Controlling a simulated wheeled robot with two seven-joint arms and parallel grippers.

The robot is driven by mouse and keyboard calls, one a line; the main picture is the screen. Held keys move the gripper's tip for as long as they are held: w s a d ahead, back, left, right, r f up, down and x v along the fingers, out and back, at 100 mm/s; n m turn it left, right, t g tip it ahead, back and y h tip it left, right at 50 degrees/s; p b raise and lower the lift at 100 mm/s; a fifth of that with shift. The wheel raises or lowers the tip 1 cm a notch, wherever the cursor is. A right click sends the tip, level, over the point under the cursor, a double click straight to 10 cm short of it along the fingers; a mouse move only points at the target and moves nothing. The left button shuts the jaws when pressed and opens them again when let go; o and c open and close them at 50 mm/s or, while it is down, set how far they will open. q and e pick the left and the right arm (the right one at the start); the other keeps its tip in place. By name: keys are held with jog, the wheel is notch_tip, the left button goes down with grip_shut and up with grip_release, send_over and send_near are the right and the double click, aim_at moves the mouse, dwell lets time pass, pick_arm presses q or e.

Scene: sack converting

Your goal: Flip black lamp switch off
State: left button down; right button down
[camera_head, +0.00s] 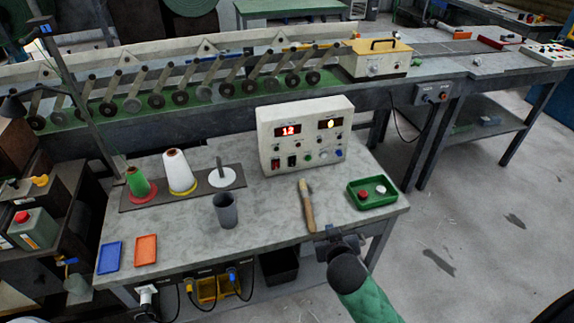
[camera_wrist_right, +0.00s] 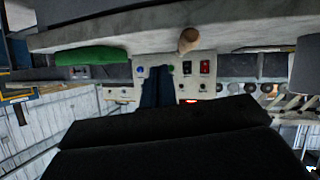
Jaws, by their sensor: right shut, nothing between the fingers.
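A cream control box (camera_head: 305,137) stands at the back right of the grey worktable. Its front has two lit red and yellow displays, knobs, a red rocker switch (camera_head: 276,163) and a black rocker switch (camera_head: 291,161). In the right wrist view, which is upside down, the box shows with the black switch (camera_wrist_right: 187,67) beside the red one (camera_wrist_right: 204,67). Whether the black switch is on or off is too small to tell. My right gripper (camera_head: 338,240) is shut and empty at the table's front edge, well short of the box. My left gripper is not in view.
A wooden-handled tool (camera_head: 306,206) lies between my right gripper and the box. A green tray (camera_head: 372,192) with small buttons is to its right. A grey cup (camera_head: 226,210) and thread cones (camera_head: 180,171) stand to the left. The table front has bare room.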

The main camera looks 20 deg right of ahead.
jog(key=w+a+r+n+t+y, duration=0.35)
jog(key=w+r+t, duration=0.5)
jog(key=r, duration=0.65)
jog(key=w+a+r+n+g+y, duration=0.3)
jog(key=a+r+n+g+y, duration=0.25)
jog(key=a+n+y, duration=0.75)
jog(key=w+d+f+n+g+h, duration=0.2)
jog(key=w+d+f+n+g, duration=0.25)
jog(key=f+g, duration=0.4)
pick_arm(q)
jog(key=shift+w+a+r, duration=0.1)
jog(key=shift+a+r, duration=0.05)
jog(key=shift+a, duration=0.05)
pick_arm(e)
jog(key=w+d+f+m+g+h, duration=0.1)
jog(key=w+d+h, duration=0.1)
jog(key=d, duration=0.5)
jog(key=w+d+f+m+h, duration=0.1)
jog(key=w+d+m+h, duration=0.1)
jog(key=d+h, duration=0.3)
jog(key=shift+d+f+g, duration=0.35)
jog(key=shift+d+f, duration=0.05)
jog(key=shift+d, duration=0.7)
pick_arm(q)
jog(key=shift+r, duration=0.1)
pick_arm(e)
jog(key=shift+w, duration=0.15)
